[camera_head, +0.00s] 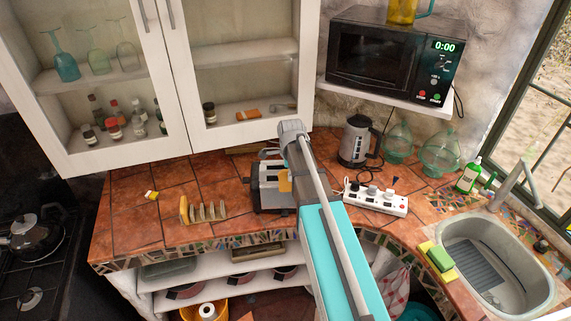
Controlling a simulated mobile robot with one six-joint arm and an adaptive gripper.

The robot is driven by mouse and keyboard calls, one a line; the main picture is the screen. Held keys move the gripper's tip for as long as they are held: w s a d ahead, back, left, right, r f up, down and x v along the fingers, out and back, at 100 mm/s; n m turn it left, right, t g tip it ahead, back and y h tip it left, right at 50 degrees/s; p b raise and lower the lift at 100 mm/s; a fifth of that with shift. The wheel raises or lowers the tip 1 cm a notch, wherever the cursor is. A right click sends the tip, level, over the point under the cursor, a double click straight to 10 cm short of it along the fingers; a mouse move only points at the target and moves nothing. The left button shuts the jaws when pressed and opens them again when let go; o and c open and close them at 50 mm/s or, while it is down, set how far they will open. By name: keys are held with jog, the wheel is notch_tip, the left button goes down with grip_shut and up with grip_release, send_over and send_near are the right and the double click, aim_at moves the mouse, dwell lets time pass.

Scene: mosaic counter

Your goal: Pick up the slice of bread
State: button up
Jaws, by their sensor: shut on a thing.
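A slice of bread (285,183), seen as a small tan patch, is beside the right side of the silver and black toaster (267,190), partly hidden by my arm. My gripper (283,170) is by the toaster, mostly hidden behind my arm, and is shut on the slice. I cannot tell whether the slice touches the toaster. A toast rack (208,213) stands on the tiled counter to the left, with a tan piece that looks like bread at its left end.
A power strip (376,198) and a kettle (355,142) stand right of the toaster. A wall cabinet (230,145) hangs above the counter, and a microwave (393,60) sits on a shelf. The sink (465,228) is at right. The counter's left part is mostly clear.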

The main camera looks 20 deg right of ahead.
jog(key=s, duration=0.9)
jog(key=shift+s+a, duration=0.15)
dwell(0.7)
